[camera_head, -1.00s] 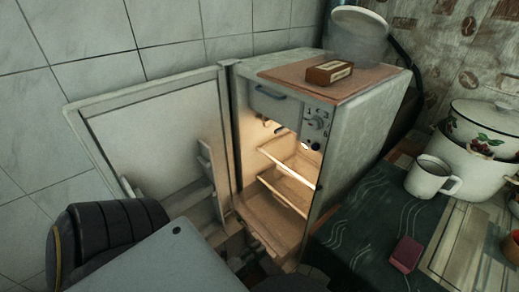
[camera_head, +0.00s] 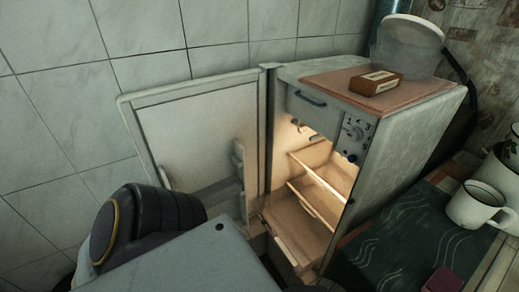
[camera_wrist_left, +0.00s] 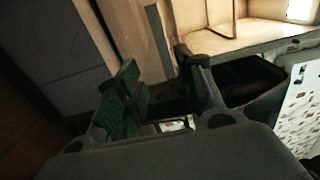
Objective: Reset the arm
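My left gripper (camera_wrist_left: 162,88) shows in the left wrist view, with its two dark green-padded fingers apart and nothing seen between them. The lit interior of the fridge lies beyond it at the upper right of that view. In the head view, part of my left arm (camera_head: 150,222) shows at the lower left, but its gripper cannot be made out there. My right arm and gripper are in neither view. The small fridge (camera_head: 408,135) stands open, its door (camera_head: 190,125) swung out to the left and its shelves (camera_head: 318,190) lit.
A brown box (camera_head: 376,83) and a pale bucket (camera_head: 408,50) sit on the fridge. A dark-clothed table (camera_head: 395,240) at the right holds a white mug (camera_head: 472,205), a white pot (camera_head: 502,172) and a dark red block (camera_head: 443,281). A tiled wall (camera_head: 60,130) stands behind the door.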

